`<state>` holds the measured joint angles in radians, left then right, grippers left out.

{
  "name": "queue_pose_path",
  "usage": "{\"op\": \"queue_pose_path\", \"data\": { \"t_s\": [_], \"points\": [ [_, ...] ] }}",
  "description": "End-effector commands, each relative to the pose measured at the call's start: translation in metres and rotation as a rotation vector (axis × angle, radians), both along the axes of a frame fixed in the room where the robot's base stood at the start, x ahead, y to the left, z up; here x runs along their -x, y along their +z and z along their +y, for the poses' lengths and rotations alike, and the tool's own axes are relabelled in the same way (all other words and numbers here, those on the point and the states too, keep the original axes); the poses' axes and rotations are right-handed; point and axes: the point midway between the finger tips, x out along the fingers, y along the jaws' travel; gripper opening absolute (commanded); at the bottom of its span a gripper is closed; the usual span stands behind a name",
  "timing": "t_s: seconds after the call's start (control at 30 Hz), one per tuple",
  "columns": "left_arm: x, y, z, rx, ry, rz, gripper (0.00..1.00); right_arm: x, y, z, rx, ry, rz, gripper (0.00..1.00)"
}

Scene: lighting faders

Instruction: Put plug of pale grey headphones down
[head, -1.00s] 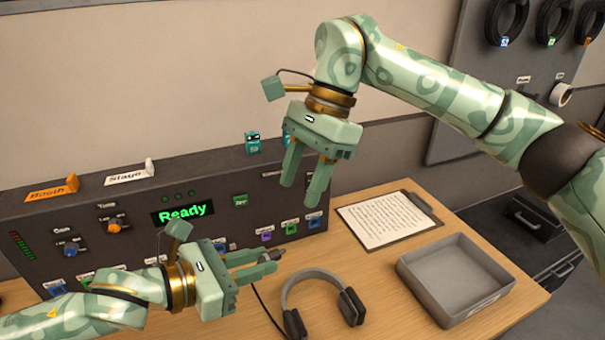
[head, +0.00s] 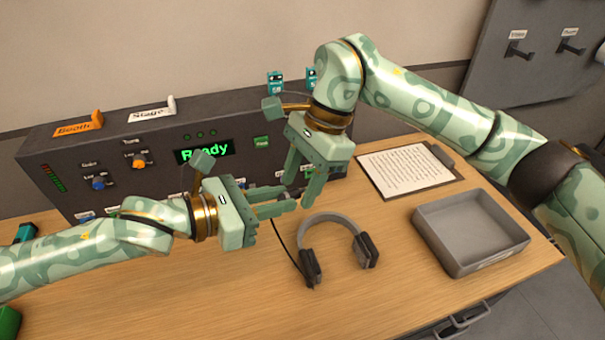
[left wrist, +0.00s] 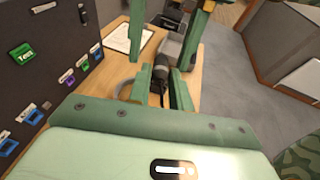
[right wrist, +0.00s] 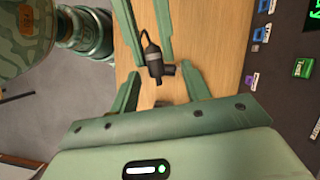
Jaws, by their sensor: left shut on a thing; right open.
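The pale grey headphones (head: 333,217) lie on the wooden table, in front of the console. Their dark plug (left wrist: 161,72) is held between the fingers of my left gripper (head: 290,201), above the table; it also shows in the right wrist view (right wrist: 154,62). A thin dark cable (right wrist: 143,22) runs from the plug. My left gripper is shut on the plug. My right gripper (head: 298,192) is open and empty, its fingers pointing down close to the left gripper's fingertips. The head view mostly hides the plug behind the fingers.
The dark console (head: 60,150) with a "Ready" display (head: 203,151) stands behind the grippers. A clipboard with paper (head: 405,172) and an empty grey tray (head: 470,238) are on the right. Bare table lies in front of the headphones.

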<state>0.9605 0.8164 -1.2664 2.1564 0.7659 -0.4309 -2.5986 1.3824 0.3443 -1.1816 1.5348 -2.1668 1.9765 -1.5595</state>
Motion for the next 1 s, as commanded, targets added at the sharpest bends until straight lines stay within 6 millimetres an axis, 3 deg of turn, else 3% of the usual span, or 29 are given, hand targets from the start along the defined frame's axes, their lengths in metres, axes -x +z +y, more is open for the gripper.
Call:
{"op": "queue_pose_path", "data": {
  "t_s": [0.03,0.17,0.2,0.3,0.33,0.4,0.77,1.0],
  "points": [
    [0.0,0.0,0.0,0.0,0.0,0.0,0.0,0.0,0.0,0.0,0.0,0.0,0.0,0.39],
    [0.0,0.0,0.0,0.0,0.0,0.0,0.0,0.0,0.0,0.0,0.0,0.0,0.0,0.03],
    [0.0,0.0,0.0,0.0,-0.001,0.0,0.0,0.0,0.0,0.0,0.0,0.0,0.0,0.0],
    [0.001,0.0,-0.001,0.002,-0.002,0.001,0.0,0.0,0.0,0.0,-0.001,0.001,-0.001,0.0],
    [0.001,0.0,-0.001,0.002,-0.003,0.001,0.29,0.0,0.001,0.0,-0.001,0.001,-0.001,0.0],
    [0.001,0.0,-0.001,0.002,-0.003,0.001,0.46,0.0,0.001,0.0,-0.001,0.001,-0.001,0.0],
    [0.002,0.001,0.005,-0.001,0.0,0.0,0.46,0.0,0.0,0.0,0.0,0.0,0.0,0.0],
    [0.022,0.014,0.047,-0.005,0.003,-0.004,0.46,0.0,0.0,0.0,0.0,0.0,0.001,0.0]
  ]
}}
